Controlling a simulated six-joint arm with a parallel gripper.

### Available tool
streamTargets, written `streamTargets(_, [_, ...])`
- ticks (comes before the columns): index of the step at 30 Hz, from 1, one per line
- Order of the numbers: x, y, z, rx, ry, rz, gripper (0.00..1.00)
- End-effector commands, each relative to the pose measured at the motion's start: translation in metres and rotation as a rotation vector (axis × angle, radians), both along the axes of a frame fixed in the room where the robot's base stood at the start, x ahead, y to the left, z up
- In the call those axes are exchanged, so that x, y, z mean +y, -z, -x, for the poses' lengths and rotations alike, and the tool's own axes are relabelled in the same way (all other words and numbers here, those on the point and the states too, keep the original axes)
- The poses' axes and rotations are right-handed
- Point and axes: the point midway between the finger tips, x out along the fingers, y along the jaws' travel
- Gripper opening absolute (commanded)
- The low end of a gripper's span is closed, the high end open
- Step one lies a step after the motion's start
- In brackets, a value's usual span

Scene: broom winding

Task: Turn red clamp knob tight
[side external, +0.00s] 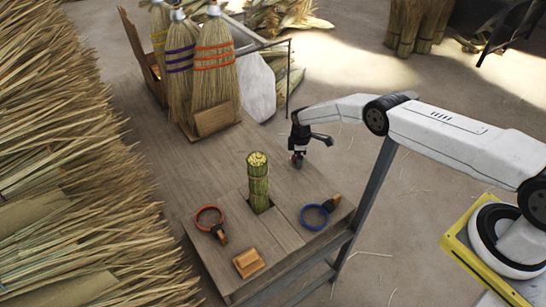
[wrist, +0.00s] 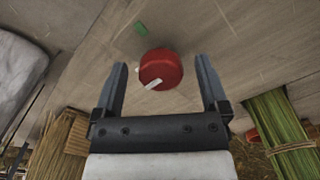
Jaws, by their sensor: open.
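In the wrist view the red clamp knob (wrist: 161,69) is round, with a white mark on its lower left part. My gripper (wrist: 162,80) is open, with one finger on each side of the knob. A gap shows between the knob and each finger. In the side external view my gripper (side external: 298,160) points down at the table's right part. A small red bit of the knob shows under it; the rest is hidden there. A green mark (wrist: 141,29) and a small white mark lie on the surface beside the knob.
A bound green bundle (side external: 258,183) stands upright on the wooden table (side external: 215,175), left of my gripper. A red ring (side external: 209,218), a blue ring (side external: 315,217) and a wooden block (side external: 248,263) lie near the front. Finished brooms (side external: 214,65) stand behind.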

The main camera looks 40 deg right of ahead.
Motion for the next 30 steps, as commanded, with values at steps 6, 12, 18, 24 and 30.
streamTargets(6, [0.0,0.0004,0.0001,0.0,0.0,0.0,0.94])
streamTargets(12, [0.0,0.0004,0.0001,0.0,0.0,0.0,0.46])
streamTargets(18, [0.0,0.0003,0.0002,0.001,0.0,-0.001,0.0])
streamTargets(24, [0.0002,0.0003,0.0002,0.001,0.014,-0.001,0.0])
streamTargets(30, [0.0005,0.0004,0.0003,0.001,0.073,-0.001,0.0])
